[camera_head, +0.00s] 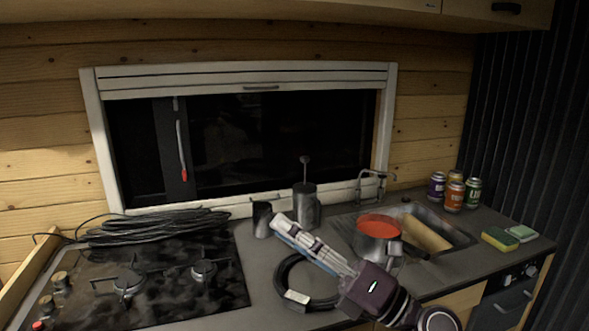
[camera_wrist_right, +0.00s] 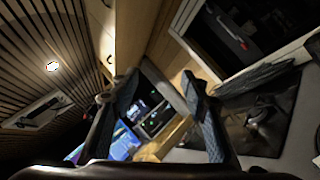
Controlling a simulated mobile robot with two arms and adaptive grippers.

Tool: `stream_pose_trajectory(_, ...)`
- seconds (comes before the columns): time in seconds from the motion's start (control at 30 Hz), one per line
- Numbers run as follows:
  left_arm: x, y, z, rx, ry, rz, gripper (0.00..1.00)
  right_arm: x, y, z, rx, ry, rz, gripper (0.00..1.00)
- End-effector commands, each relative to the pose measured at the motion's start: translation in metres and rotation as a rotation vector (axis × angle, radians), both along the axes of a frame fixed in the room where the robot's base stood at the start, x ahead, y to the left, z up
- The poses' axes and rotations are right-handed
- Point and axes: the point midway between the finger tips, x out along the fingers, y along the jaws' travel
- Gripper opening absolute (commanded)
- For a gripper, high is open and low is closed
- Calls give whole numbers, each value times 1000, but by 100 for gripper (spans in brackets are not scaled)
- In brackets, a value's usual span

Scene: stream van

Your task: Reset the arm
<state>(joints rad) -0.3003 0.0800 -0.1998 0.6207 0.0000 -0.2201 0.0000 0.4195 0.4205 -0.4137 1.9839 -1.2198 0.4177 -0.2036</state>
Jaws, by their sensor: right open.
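My right gripper (camera_head: 283,222) reaches in from the lower right in the head view, above the counter between the stove and the sink. In the right wrist view its two fingers (camera_wrist_right: 160,92) stand apart with nothing between them. Past them I see a lit screen and part of the wooden wall. My left gripper is in neither view.
A gas stove (camera_head: 150,285) with a coiled black cable (camera_head: 150,228) is at left. A metal canister (camera_head: 306,206), dark cup (camera_head: 262,219) and cable ring (camera_head: 290,275) are close to my arm. A red-filled pot (camera_head: 378,227), several cans (camera_head: 455,196) and sponges (camera_head: 500,239) are at right.

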Motion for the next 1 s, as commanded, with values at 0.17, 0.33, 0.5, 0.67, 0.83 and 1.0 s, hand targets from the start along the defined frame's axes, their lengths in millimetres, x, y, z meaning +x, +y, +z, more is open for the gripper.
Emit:
stream_pose_trajectory(0.17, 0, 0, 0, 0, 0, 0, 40, 21, -66, 0, 415, 273, -146, 42)
stream_pose_trajectory(0.33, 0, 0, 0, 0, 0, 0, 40, 39, -141, -52, 767, 579, -326, 42)
stream_pose_trajectory(0.5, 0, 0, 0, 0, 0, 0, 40, 30, -202, -149, 1061, 921, -539, 42)
stream_pose_trajectory(0.67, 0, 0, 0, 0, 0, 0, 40, -17, -234, -257, 1274, 1265, -768, 42)
stream_pose_trajectory(0.83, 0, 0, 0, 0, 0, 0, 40, -97, -239, -351, 1411, 1606, -1006, 42)
stream_pose_trajectory(1.0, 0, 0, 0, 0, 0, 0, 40, -177, -229, -404, 1461, 1873, -1197, 42)
